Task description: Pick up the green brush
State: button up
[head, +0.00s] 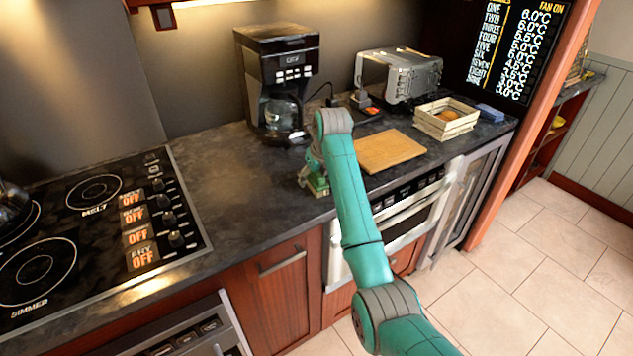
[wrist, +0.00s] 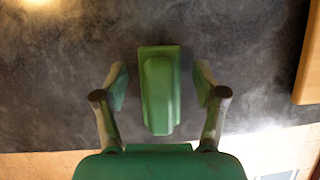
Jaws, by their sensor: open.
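The green brush (wrist: 159,92) lies on the dark countertop, its long side running up and down in the wrist view. My gripper (wrist: 161,80) is open above it, with one finger on each side and a gap between each finger and the brush. In the head view my gripper (head: 311,170) points down at the counter near its front edge, left of the cutting board. A small green part of the brush (head: 319,187) shows below it there; the arm and gripper hide the rest.
The wooden cutting board (head: 390,151) lies just right of my gripper. A coffee maker (head: 277,80) stands behind, with a toaster (head: 398,75) and a wooden crate (head: 446,118) to the right. A stovetop (head: 95,220) is at the left, with bare counter (head: 235,185) between.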

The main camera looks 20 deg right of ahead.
jog(key=c, duration=1.2)
jog(key=shift+c, duration=0.2)
notch_tip(320, 180, up, 10)
jog(key=shift+r, duration=0.1)
